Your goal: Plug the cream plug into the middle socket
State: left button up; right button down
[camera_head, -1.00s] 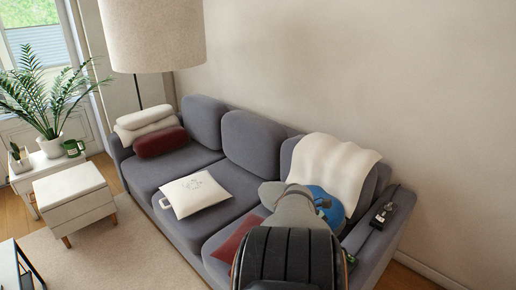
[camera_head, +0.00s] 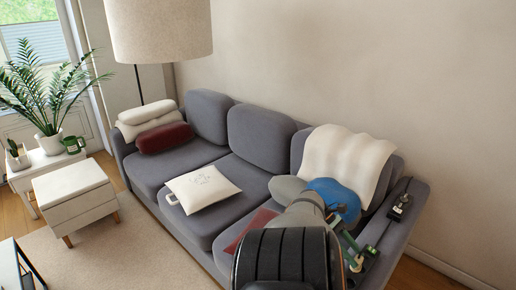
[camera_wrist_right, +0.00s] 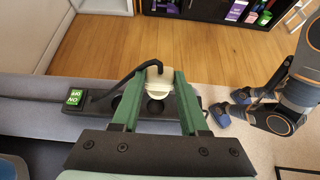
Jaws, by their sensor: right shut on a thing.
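My right gripper (camera_wrist_right: 157,85) has green fingers and is shut on the cream plug (camera_wrist_right: 158,72) in the right wrist view. The black power strip (camera_wrist_right: 98,104) lies below, with a green-lit switch at its left end. A dark round socket (camera_wrist_right: 155,107) shows just below the plug; whether the plug touches the strip I cannot tell. In the head view the strip (camera_head: 400,206) lies on the sofa's right arm, and my right gripper (camera_head: 364,256) is over its near part; the plug is hidden there. My left gripper (camera_wrist_right: 233,106) appears at the right wrist view's right, fingers apart, empty.
A black cord (camera_wrist_right: 125,80) curves from the plug toward the strip's left. The grey sofa (camera_head: 150,172) carries a cream blanket (camera_head: 345,160), a blue round cushion (camera_head: 335,200) and other cushions. The wall stands behind. Wooden floor (camera_wrist_right: 200,60) is clear beyond the sofa arm.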

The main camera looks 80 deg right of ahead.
notch_tip(320, 180, down, 6)
jog(key=b, duration=0.5)
jog(key=shift+r+b, duration=0.2)
jog(key=shift+b, duration=0.2)
pick_arm(q)
jog(key=shift+m+h, duration=0.3)
jog(key=shift+h, duration=0.1)
jog(key=d+f, duration=0.1)
jog(key=w+d+f, duration=0.1)
jog(key=f, duration=0.1)
jog(key=shift+w+d+f, duration=0.15)
jog(key=shift+w+d, duration=0.1)
jog(key=shift+d, duration=0.15)
jog(key=shift+s+a+f, duration=0.1)
jog(key=shift+a+f, duration=0.05)
jog(key=shift+a, duration=0.1)
jog(key=shift+d+f+b, duration=0.1)
jog(key=shift+f+b, duration=1.85)
jog(key=shift+f, duration=0.05)
pick_arm(e)
jog(key=shift+f, duration=2)
pick_arm(q)
jog(key=shift+r, duration=0.1)
pick_arm(e)
jog(key=shift+c, duration=1.7)
grip_release()
jog(key=shift+r, duration=0.1)
